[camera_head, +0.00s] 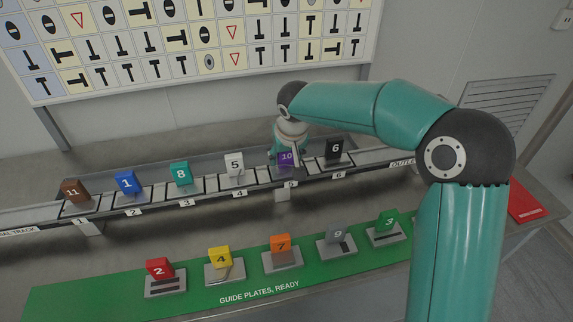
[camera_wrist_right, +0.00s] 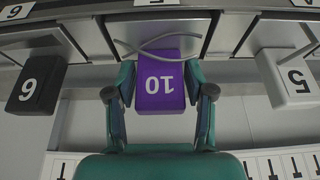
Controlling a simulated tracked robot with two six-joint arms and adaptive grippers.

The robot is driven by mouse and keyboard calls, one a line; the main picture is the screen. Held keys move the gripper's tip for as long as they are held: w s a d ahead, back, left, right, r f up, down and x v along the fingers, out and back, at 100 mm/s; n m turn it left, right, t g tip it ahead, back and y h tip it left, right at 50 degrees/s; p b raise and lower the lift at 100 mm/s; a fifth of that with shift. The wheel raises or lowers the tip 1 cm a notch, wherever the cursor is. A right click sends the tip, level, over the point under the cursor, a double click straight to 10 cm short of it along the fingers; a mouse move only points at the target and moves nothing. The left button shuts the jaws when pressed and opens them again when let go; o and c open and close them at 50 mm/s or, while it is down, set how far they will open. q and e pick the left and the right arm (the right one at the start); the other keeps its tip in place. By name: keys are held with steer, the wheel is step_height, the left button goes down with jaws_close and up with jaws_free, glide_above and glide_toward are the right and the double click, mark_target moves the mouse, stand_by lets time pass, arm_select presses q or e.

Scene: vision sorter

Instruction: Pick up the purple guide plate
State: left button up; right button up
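The purple guide plate, a block marked 10 (camera_head: 286,158), stands in the track above the label 5, between blocks 5 and 6. My right gripper (camera_head: 290,150) is over it from above and partly hides it. In the right wrist view, the purple block (camera_wrist_right: 160,80) lies between the two fingers of the right gripper (camera_wrist_right: 160,88), one on each side and very close. I cannot tell whether the fingers press on it. Its lower part is hidden. My left gripper is not in view.
The black block 6 (camera_head: 334,149) and white block 5 (camera_head: 234,164) flank it closely. Teal block 8 (camera_head: 181,174), blue block 1 (camera_head: 126,182) and brown block 11 (camera_head: 74,190) stand farther left. A green strip (camera_head: 110,299) in front bears several numbered plates. A symbol board hangs behind.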

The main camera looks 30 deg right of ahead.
steer(key=c, duration=0.8)
steer(key=shift+c, duration=0.2)
steer(key=shift+r, duration=0.15)
